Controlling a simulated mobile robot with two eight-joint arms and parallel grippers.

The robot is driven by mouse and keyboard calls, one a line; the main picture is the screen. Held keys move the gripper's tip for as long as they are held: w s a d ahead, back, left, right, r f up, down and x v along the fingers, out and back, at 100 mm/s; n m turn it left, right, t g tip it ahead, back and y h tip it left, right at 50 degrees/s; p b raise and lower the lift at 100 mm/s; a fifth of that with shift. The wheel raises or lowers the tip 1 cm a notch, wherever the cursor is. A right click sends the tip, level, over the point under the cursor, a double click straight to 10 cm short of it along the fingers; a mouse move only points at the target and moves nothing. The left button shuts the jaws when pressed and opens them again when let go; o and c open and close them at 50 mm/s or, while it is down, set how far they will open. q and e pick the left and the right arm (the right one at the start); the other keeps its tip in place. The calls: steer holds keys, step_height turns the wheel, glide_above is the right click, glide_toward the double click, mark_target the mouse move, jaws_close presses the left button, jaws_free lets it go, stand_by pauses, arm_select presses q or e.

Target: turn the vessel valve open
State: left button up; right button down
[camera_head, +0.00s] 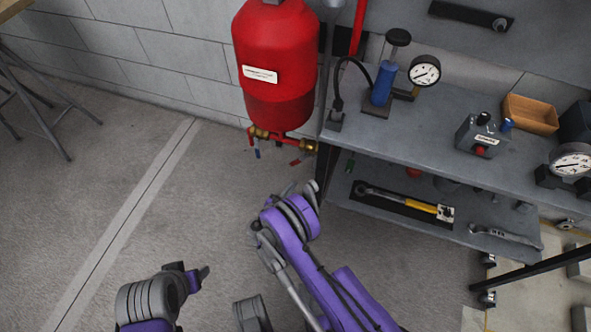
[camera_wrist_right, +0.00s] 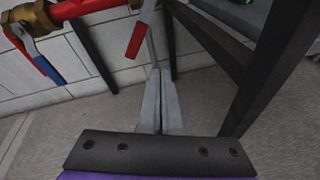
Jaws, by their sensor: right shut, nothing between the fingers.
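The red vessel (camera_head: 275,50) hangs by the wall, with brass valves and short levers under it. A blue lever (camera_head: 257,153) is at the left and a red lever (camera_head: 297,161) at the right. The right wrist view shows the red lever (camera_wrist_right: 135,40) up close and a red-and-blue pair of levers (camera_wrist_right: 45,66) at the left. My right gripper (camera_wrist_right: 160,72) is shut and empty, its tips just below and right of the red lever; contact is unclear. In the head view its fingers are mostly hidden by my wrist. My left gripper (camera_head: 203,273) is low left, far from the valves.
A grey workbench (camera_head: 450,150) stands right of the vessel, with a gauge (camera_head: 425,71) and a blue hand pump (camera_head: 382,84) on top. Its lower shelf holds a yellow-handled wrench (camera_head: 420,205). Dark frame legs (camera_wrist_right: 265,70) stand close right of my right fingers.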

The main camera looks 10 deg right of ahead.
mark_target(299, 161)
steer(key=w+d+f+n+g+h+b, duration=0.1)
steer(key=w+d+n+b, duration=0.15)
steer(key=n, duration=0.35)
steer(key=w+d+f+n+h+b, duration=0.1)
steer(key=w+d+f+n, duration=0.1)
steer(key=d+n, duration=0.35)
arm_select(q)
steer(key=x, duration=0.4)
steer(key=shift+f+b, duration=0.1)
steer(key=shift+b, duration=0.25)
arm_select(e)
steer(key=shift+n, duration=0.55)
steer(key=a+r, duration=0.1)
steer(key=w+a+r, duration=0.2)
steer(key=a, duration=0.1)
steer(key=shift+w+a, duration=0.1)
